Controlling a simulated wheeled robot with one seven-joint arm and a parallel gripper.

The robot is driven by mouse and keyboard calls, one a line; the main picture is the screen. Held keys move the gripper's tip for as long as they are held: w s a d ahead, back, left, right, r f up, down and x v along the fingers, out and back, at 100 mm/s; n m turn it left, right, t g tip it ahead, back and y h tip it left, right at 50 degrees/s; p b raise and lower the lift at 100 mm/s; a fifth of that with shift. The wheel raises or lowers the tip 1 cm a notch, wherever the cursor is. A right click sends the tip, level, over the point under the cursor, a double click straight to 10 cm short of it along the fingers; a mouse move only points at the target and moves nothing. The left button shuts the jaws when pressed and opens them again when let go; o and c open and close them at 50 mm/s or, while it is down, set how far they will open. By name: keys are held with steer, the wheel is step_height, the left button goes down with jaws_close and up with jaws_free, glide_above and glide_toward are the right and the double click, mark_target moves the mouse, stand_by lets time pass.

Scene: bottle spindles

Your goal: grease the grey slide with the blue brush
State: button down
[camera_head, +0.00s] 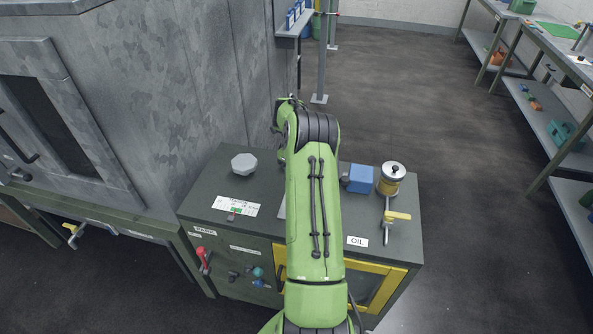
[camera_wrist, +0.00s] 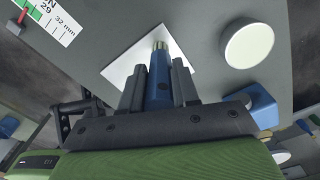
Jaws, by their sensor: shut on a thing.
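My gripper (camera_wrist: 158,90) is shut on the blue brush (camera_wrist: 158,72), seen in the wrist view. I cannot tell whether brush and plate touch. No part can be clearly identified as the grey slide. In the head view my arm hides the gripper and brush, and most of the plate.
A yellow-handled tool (camera_head: 397,216) lies near the OIL label (camera_head: 357,241). A grey machine housing (camera_head: 165,85) rises at left.

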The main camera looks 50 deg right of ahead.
steer(key=shift+s+a+b, duration=0.3)
steer(key=shift+a+b, duration=0.25)
steer(key=shift+a, duration=0.15)
steer(key=shift+s+a+b, duration=0.25)
steer(key=shift+a+b, duration=0.35)
steer(key=shift+a, duration=0.1)
steer(key=shift+s+a+b, duration=0.3)
steer(key=shift+a+b, duration=0.25)
steer(key=shift+a, duration=0.15)
steer(key=shift+s+a+f+b, duration=0.1)
steer(key=shift+s+a+b, duration=0.15)
steer(key=shift+a+b, duration=0.3)
steer(key=shift+s+a+b, duration=0.25)
steer(key=shift+a+b, duration=0.3)
steer(key=shift+s+a+b, duration=0.3)
steer(key=shift+a+b, duration=0.15)
steer(key=shift+a, duration=0.2)
steer(key=shift+s+a+b, duration=0.25)
steer(key=shift+a+b, duration=0.25)
steer(key=shift+a, duration=0.15)
steer(key=shift+s+a+b, duration=0.3)
steer(key=shift+a+b, duration=0.15)
steer(key=shift+a, duration=0.2)
steer(key=shift+r, duration=0.2)
step_height(320, 180, up, 6)
steer(key=p, duration=0.4)
steer(key=shift+p, duration=0.4)
steer(key=shift+r, duration=0.15)
